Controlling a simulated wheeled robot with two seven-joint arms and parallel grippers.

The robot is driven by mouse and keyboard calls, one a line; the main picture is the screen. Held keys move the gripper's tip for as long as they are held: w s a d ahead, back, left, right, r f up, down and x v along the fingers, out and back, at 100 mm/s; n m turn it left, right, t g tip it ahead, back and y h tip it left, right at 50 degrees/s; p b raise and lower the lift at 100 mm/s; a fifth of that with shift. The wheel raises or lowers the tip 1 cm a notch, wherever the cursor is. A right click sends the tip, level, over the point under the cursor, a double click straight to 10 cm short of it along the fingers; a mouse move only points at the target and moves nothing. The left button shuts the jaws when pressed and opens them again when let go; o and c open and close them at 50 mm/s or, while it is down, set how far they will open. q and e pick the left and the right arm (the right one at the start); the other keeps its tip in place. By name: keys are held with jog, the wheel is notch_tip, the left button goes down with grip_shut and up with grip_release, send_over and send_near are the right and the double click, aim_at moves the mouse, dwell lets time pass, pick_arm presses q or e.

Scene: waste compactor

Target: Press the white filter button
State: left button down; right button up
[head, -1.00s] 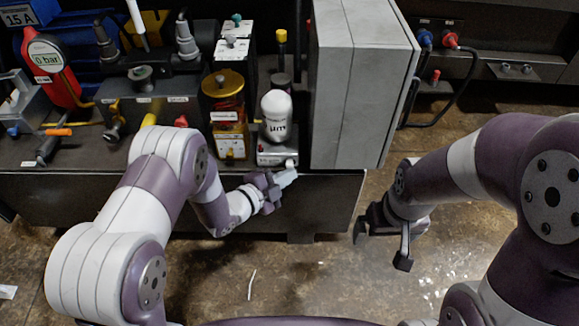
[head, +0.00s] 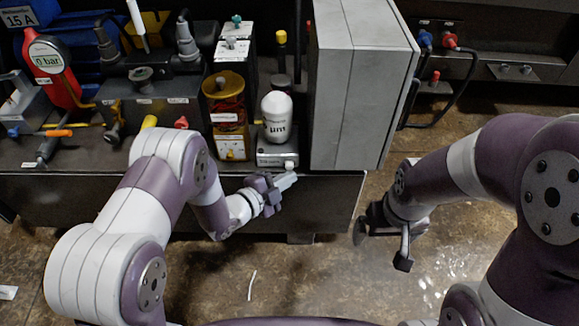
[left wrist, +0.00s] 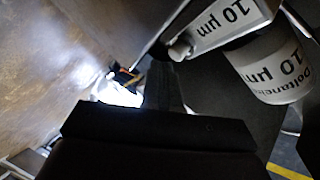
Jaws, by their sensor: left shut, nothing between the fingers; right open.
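The white filter button (head: 290,164) is a small round knob on the front of the grey filter base (head: 272,157), below the white filter bowl (head: 277,118) marked "µm". In the left wrist view, the button (left wrist: 180,49) protrudes from the base labelled "10 µm" (left wrist: 218,25). My left gripper (head: 291,178) is shut and empty, with its tips just below and in front of the button. I cannot tell whether they touch it. In the left wrist view the fingers are dark and partly hidden. My right gripper (head: 381,243) is open and empty, away to the right over the floor.
A tall grey cabinet (head: 345,95) stands right of the filter. An amber-bowled lubricator (head: 226,112) stands to its left. The dark bench edge (head: 325,185) runs below the filter. The floor (head: 300,275) in front is mostly clear.

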pick_arm(q)
jog(key=shift+s, duration=0.3)
jog(key=shift+s, duration=0.1)
jog(key=s+p, duration=0.1)
jog(key=s, duration=0.3)
jog(key=shift+s, duration=0.4)
dwell(0.5)
